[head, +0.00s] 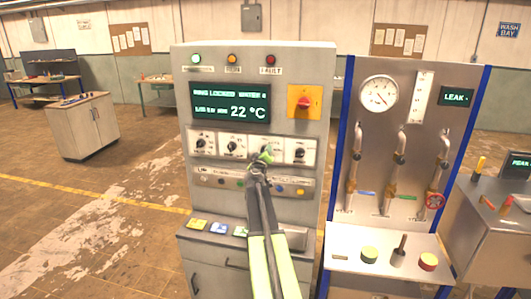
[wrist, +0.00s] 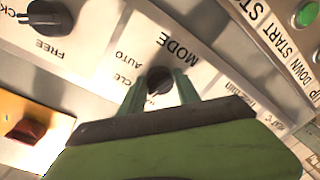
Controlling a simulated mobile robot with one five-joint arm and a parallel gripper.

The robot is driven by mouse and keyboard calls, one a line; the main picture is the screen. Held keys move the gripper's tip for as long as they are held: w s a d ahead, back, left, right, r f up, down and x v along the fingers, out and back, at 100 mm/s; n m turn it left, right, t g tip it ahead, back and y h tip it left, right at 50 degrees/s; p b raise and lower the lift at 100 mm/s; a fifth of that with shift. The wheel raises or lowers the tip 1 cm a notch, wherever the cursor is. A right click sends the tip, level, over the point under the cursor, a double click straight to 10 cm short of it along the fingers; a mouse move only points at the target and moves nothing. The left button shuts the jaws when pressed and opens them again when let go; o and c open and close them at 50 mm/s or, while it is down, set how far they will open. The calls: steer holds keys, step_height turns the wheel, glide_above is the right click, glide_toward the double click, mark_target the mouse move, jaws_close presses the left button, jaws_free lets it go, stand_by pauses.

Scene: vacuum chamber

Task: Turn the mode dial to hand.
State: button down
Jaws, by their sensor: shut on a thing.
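The mode dial (wrist: 158,80) is a black knob on a white plate of the grey cabinet, with MODE and AUTO printed beside it. The picture is turned, so the print is upside down. My gripper (wrist: 160,90) has its two green fingers on either side of the knob and is shut on it. The fingers and wrist cover part of the plate, and I cannot read a HAND mark or make out the pointer. In the head view my gripper (head: 265,157) is at the third dial of the row and hides most of it.
Another black dial (wrist: 48,18), marked FREE, sits close beside the mode dial. A red switch on a yellow plate (head: 305,103) is above the row. Small buttons and a sloped ledge (head: 213,239) lie below. A gauge panel (head: 405,150) stands to the right.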

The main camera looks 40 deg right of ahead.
steer(key=shift+a+n, duration=0.1)
steer(key=shift+n, duration=1.5)
steer(key=shift+w, duration=0.1)
steer(key=c, duration=0.9)
jaws_free()
steer(key=shift+a+r, duration=0.1)
steer(key=p+v, duration=0.1)
steer(key=v, duration=1.6)
steer(key=shift+a+r, duration=0.15)
